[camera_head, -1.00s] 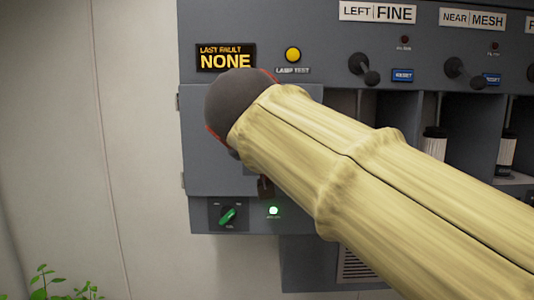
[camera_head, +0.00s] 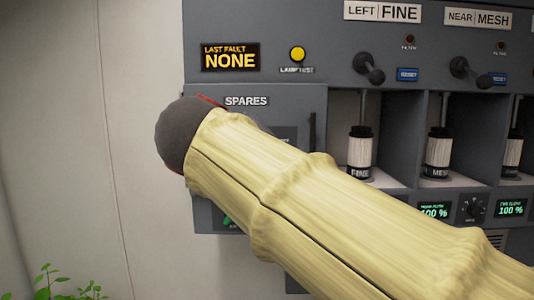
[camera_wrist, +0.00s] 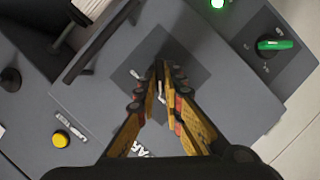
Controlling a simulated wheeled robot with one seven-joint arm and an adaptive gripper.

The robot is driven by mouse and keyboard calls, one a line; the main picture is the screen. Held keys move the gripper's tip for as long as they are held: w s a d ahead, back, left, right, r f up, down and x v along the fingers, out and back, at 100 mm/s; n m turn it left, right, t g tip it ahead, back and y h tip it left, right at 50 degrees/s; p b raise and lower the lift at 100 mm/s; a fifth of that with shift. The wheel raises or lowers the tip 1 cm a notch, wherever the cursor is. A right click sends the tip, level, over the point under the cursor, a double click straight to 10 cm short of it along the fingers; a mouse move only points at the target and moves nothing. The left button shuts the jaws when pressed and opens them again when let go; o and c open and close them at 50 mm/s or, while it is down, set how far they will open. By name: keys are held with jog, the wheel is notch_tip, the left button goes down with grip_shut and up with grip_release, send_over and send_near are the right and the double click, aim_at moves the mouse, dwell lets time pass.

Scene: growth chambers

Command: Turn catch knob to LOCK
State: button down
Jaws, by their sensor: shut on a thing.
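The SPARES door (camera_head: 300,105) is a grey panel at the lower left of the cabinet, partly hidden behind my arm. Its dark square plate shows in the wrist view (camera_wrist: 192,60), with small white marks too blurred to read. My gripper (camera_wrist: 160,72) is over this plate, its fingers converged at the tips. It is shut on the catch knob, which the fingertips almost wholly hide. I cannot tell which mark the knob points to. In the head view the gripper is hidden behind my arm.
A green rotary knob (camera_wrist: 275,45) and a lit green lamp (camera_wrist: 218,3) are beside the door. A dark bar handle (camera_wrist: 100,42) stands out from the door. A yellow lamp test button (camera_head: 297,54) is above. Filter bays with cartridges (camera_head: 360,147) lie to the right.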

jog(key=shift+f, duration=0.1)
jog(key=c, duration=2)
grip_release()
jog(key=shift+o, duration=0.5)
jog(key=v, duration=1.2)
